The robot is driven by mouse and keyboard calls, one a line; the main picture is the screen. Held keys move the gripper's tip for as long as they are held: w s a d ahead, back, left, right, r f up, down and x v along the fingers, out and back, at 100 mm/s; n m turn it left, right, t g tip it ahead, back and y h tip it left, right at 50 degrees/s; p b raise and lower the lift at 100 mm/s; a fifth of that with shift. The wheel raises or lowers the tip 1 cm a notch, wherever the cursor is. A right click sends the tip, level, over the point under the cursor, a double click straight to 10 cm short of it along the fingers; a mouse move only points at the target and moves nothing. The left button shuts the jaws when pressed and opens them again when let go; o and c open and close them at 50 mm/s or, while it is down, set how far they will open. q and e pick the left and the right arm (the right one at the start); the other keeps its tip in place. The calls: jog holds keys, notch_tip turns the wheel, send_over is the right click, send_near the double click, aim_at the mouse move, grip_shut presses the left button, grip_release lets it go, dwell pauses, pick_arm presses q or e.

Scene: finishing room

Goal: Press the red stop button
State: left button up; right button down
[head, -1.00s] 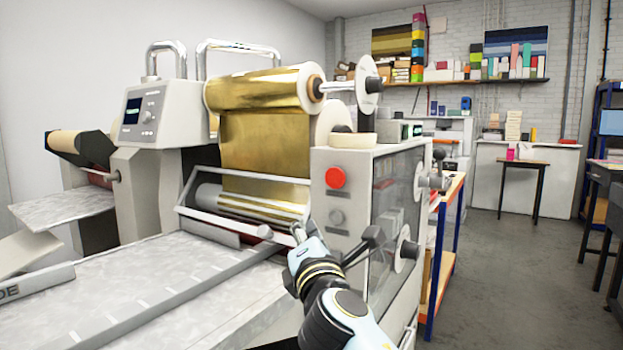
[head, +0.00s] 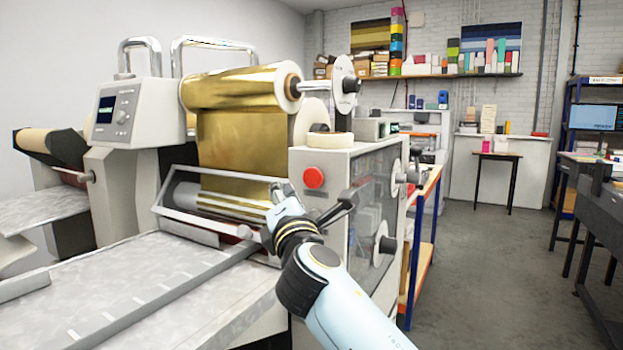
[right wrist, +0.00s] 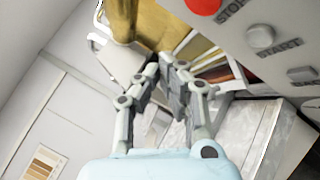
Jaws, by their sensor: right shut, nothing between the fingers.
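The red stop button (head: 313,177) is a round red knob on the light front panel of the foil machine. In the right wrist view the red stop button (right wrist: 204,4) is cut by the top edge, with the word STOP beside it. My right gripper (head: 279,188) is shut and empty, a little left of and below the button in the head view, apart from it. In the right wrist view its fingers (right wrist: 168,62) point up the picture, left of and below the button. My left gripper is not in view.
A grey start button (right wrist: 261,37) is on the same panel, with another grey button below it. A gold foil roll (head: 240,88) hangs above the machine's bed (head: 150,290). A black-knobbed lever (head: 345,197) juts out near my right wrist. Open floor (head: 480,260) lies to the right.

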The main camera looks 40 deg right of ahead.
jog(key=shift+w+d, duration=0.4)
jog(key=shift+d, duration=0.55)
jog(key=shift+w+d, duration=0.35)
jog(key=shift+d, duration=0.6)
jog(key=shift+w+d, duration=0.4)
jog(key=shift+d, duration=0.55)
jog(key=shift+d, duration=0.1)
jog(key=shift+w+d, duration=0.2)
jog(key=shift+d, duration=0.05)
jog(key=shift+w+d+b, duration=0.15)
jog(key=shift+d+b, duration=0.15)
jog(key=shift+d, duration=0.05)
jog(key=shift+a, duration=0.1)
jog(key=shift+s+a, duration=0.35)
jog(key=shift+a, duration=0.3)
jog(key=shift+s+a, duration=0.3)
jog(key=shift+a, duration=0.45)
jog(key=shift+s+a, duration=0.35)
jog(key=shift+a, duration=0.45)
jog(key=shift+s+a, duration=0.3)
jog(key=shift+a, duration=0.45)
